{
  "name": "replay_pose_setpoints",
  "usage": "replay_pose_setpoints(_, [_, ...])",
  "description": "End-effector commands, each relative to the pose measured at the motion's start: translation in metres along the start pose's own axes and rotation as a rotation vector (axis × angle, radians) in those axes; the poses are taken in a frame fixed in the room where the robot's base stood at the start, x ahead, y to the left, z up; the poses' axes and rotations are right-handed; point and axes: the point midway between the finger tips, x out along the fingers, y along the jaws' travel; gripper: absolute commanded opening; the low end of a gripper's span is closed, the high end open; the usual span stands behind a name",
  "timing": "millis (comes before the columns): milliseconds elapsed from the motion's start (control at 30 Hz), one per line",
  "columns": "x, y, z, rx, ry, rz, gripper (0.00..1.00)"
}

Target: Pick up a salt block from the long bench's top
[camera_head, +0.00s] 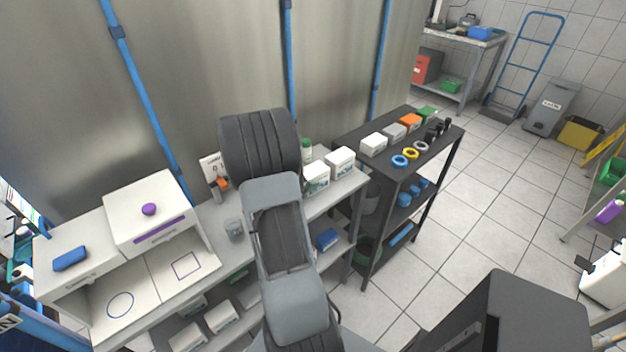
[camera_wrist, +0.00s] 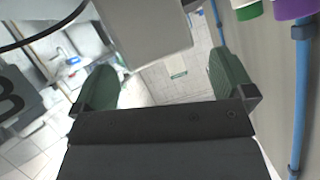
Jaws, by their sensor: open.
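My gripper (camera_wrist: 172,85) shows in the wrist view with its two dark green fingers spread wide and nothing between them. A large white block-like thing (camera_wrist: 150,30) is close beyond the fingers at the top of that view; I cannot tell if it is a salt block. In the head view my arm covers the gripper and part of the long bench (camera_head: 212,212). Two white boxy items with greenish markings (camera_head: 316,178) (camera_head: 341,162) stand side by side on the bench's right part. I cannot tell for sure whether they are salt blocks.
A white box unit with a purple knob (camera_head: 149,209) and a blue item (camera_head: 70,258) are at the bench's left. A grey cup (camera_head: 234,230) stands left of my arm. A black rack (camera_head: 384,168) with coloured rings and boxes adjoins on the right.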

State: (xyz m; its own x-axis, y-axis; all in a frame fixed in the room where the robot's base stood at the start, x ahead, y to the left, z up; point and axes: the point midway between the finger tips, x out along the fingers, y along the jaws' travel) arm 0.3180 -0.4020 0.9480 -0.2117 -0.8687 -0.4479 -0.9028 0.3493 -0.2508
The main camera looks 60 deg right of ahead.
Motion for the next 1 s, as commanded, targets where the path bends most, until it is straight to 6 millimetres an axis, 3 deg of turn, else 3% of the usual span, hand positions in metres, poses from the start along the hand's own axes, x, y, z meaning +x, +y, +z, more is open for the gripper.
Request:
replay_pose_setpoints(233, [0.031,0.001,0.002,0.001,0.0,0.002,1.0])
replay_pose_setpoints(600, [0.037,0.001,0.002,0.0,0.0,-0.001,0.99])
replay_pose_setpoints(1000, [0.037,0.001,0.002,0.0,0.0,0.0,0.61])
